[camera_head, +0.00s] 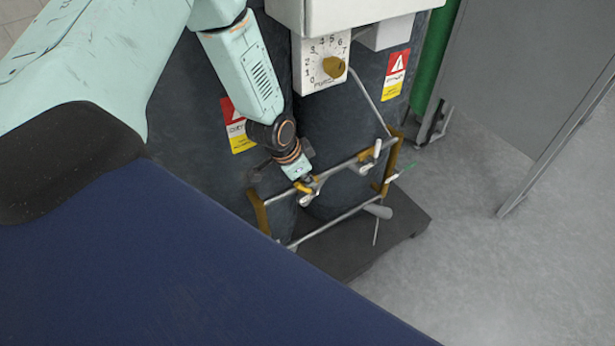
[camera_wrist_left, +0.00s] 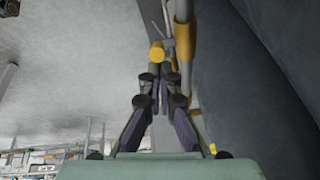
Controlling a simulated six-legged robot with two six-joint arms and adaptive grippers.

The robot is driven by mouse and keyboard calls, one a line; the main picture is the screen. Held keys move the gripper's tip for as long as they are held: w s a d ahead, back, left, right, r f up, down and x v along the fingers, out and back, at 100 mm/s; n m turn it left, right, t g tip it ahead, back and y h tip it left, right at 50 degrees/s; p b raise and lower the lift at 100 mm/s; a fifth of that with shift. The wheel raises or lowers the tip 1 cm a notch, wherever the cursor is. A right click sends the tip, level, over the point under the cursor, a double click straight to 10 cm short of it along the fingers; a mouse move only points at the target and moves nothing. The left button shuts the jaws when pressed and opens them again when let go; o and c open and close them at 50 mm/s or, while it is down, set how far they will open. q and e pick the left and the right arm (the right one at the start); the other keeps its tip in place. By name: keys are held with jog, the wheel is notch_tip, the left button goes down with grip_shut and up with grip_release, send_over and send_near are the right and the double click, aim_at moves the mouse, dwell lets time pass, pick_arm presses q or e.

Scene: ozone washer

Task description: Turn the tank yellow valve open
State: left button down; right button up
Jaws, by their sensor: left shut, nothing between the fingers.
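Two dark tanks (camera_head: 330,120) stand side by side, with a metal pipe frame (camera_head: 335,168) in front of them. A small yellow valve (camera_head: 303,187) sits on the upper pipe, partly hidden by my left gripper (camera_head: 307,186). In the left wrist view, a yellow round part (camera_wrist_left: 156,52) stands just beyond the tips of my left gripper (camera_wrist_left: 155,80). The fingers are shut with nothing between them; whether they touch the yellow part I cannot tell. Another valve with a pale handle (camera_head: 371,154) sits farther right on the pipe. My right gripper is not in view.
Yellow-brown brackets (camera_head: 259,211) hold the pipe frame ends. A white control box with a numbered dial (camera_head: 322,62) is above. The tanks stand on a dark base (camera_head: 345,262). A grey panel (camera_head: 530,70) stands at the right; the floor between is clear.

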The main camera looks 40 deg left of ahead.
aim_at(298, 187)
pick_arm(q)
jog(key=shift+s+t, duration=0.3)
jog(key=shift+s, duration=0.05)
jog(key=shift+a, duration=0.1)
jog(key=shift+f, duration=0.1)
jog(key=shift+s+a+f+t+h+b, duration=0.2)
jog(key=shift+s+t+h+b, duration=0.3)
jog(key=shift+t, duration=0.2)
jog(key=shift+s+a+f+t+b, duration=0.2)
jog(key=shift+s+f+t+b, duration=0.25)
jog(key=shift+t, duration=0.25)
jog(key=s+f+t+h+b, duration=0.1)
jog(key=b, duration=0.1)
jog(key=f+t+b, duration=0.1)
jog(key=t+b, duration=0.1)
jog(key=s+a+f+t+h+b, duration=0.1)
jog(key=t+b, duration=0.1)
jog(key=shift+s+f+h+b, duration=0.2)
jog(key=shift+s+h+b, duration=0.1)
jog(key=shift+b, duration=0.05)
jog(key=shift+s+a+f, duration=0.1)
jog(key=shift+f, duration=0.1)
